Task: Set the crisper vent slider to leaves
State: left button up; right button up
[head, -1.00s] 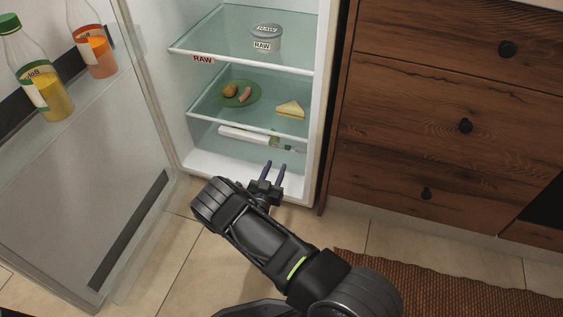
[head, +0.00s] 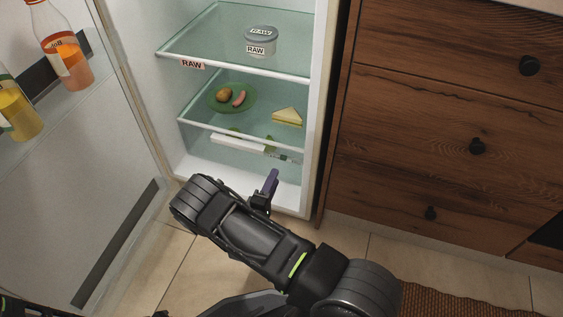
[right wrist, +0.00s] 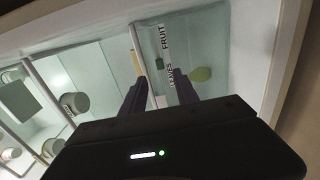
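The crisper drawer (head: 237,143) sits at the bottom of the open fridge and looks shut. Its vent label strip (head: 283,157) is on the right of its front. In the right wrist view, the strip reads FRUIT (right wrist: 164,37) at the upper end and LEAVES (right wrist: 171,77) lower down. A small dark piece (right wrist: 160,63) shows beside the strip between the words; I cannot tell whether it is the slider. My right gripper (head: 271,178) is in front of and below the strip. In the right wrist view its fingers (right wrist: 161,75) are apart, with nothing visibly held.
The open fridge door (head: 100,170) with bottles stands at the left. Above the crisper are a plate of food (head: 232,98), a sandwich (head: 287,117) and a RAW tin (head: 261,42). Wooden drawers (head: 430,130) stand close at the right. A rug (head: 450,300) lies on the floor.

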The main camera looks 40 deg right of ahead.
aim_at(283, 159)
jog(key=shift+w+d, duration=0.1)
jog(key=b+x, duration=0.2)
jog(key=x, duration=0.4)
jog(key=shift+w+d+f, duration=0.1)
jog(key=shift+d, duration=0.1)
jog(key=shift+w+d+b, duration=0.35)
jog(key=shift+w+d, duration=0.05)
jog(key=shift+d, duration=0.1)
grip_shut()
dwell(1.0)
